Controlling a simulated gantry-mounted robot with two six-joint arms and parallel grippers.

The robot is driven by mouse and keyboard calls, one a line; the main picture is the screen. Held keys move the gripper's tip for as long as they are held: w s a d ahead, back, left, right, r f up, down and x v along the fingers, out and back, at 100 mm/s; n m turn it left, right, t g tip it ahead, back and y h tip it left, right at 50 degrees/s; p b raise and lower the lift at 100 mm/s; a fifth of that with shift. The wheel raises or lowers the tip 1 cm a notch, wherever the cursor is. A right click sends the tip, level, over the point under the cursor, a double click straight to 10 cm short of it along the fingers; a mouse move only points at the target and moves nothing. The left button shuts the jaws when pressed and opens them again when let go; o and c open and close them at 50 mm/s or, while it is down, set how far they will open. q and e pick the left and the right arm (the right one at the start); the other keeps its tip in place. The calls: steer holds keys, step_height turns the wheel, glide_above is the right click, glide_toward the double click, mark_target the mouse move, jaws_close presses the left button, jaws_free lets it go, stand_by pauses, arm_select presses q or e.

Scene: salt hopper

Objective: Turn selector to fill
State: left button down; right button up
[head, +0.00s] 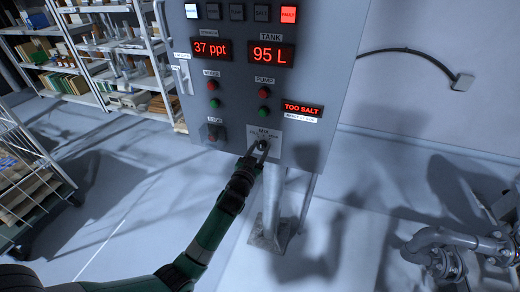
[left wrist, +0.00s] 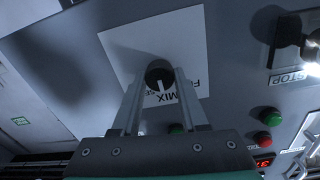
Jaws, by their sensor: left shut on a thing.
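The selector (head: 263,145) is a small dark knob on a white label plate, low on the grey control panel (head: 232,100). In the left wrist view the round black selector knob (left wrist: 159,74) shows a white pointer line, with "MIX" and partly hidden lettering on the plate (left wrist: 190,45). My left gripper (head: 261,152) reaches up to the panel and is shut on the selector knob, its two fingers on either side of it. It also shows in the left wrist view (left wrist: 158,92). My right gripper is not in view.
The panel shows "37 ppt", a tank display (head: 271,54) at "95 L" and a lit "TOO SALT" sign (head: 303,108). Red and green buttons and a stop button (head: 213,132) sit near the selector. Shelves (head: 110,50) stand at left, pipes (head: 450,250) at right.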

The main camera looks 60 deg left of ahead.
arm_select(q)
steer(key=n+b, duration=0.3)
steer(key=shift+f+n+b, duration=0.2)
steer(key=shift+n+b, duration=0.15)
steer(key=shift+n, duration=0.05)
steer(key=n+b, duration=0.2)
steer(key=n, duration=0.1)
steer(key=shift+r+n+b, duration=0.15)
steer(key=shift+n+b, duration=0.45)
steer(key=shift+n, duration=0.4)
steer(key=shift+c, duration=2.2)
jaws_free()
